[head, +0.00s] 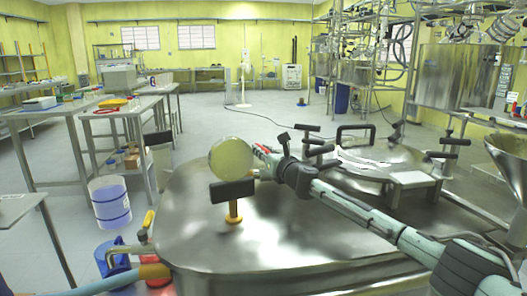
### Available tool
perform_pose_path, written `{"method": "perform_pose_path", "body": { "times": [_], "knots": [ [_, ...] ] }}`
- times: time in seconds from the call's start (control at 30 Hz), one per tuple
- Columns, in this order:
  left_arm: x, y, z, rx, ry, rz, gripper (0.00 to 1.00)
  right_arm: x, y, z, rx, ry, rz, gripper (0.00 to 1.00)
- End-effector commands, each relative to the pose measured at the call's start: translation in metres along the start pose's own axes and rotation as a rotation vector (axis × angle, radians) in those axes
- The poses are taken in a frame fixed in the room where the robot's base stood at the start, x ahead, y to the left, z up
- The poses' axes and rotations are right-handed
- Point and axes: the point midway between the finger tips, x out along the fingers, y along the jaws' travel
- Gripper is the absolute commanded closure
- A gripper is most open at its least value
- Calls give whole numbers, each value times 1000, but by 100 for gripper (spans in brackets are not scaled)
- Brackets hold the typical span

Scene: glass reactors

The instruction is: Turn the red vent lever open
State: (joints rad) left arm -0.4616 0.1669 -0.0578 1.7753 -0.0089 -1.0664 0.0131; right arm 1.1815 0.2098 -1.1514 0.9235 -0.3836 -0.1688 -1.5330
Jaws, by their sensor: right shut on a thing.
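My right arm comes in from the right over the steel reactor lid (290,238). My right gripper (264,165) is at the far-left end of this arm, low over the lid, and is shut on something. A small red piece, which looks like the red vent lever (262,149), shows at its fingertips. Most of the lever is hidden, so its angle cannot be told. A round pale-yellow disc or globe (231,157) stands just left of the fingertips. My left gripper is not in view.
Black clamp handles (448,155) and a hatch line the lid's far right. A steel funnel (510,158) stands at the right edge. A bucket (110,202) and tables are left.

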Motion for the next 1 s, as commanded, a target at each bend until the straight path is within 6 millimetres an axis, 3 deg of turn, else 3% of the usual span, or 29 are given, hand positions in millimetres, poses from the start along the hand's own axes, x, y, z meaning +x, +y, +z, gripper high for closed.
{"method": "perform_pose_path", "body": {
  "times": [0.03,0.2,0.57,0.77,1.0],
  "knots": [
    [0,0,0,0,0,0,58,0,-2,1,-1,-1,-4,78],
    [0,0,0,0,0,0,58,0,-2,1,-1,-1,-4,58],
    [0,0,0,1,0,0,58,-3,-2,1,-2,-2,-3,58],
    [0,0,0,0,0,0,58,-25,-2,2,-4,-2,-2,58],
    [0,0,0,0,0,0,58,-72,-2,0,-2,-1,-3,58]
  ]
}}
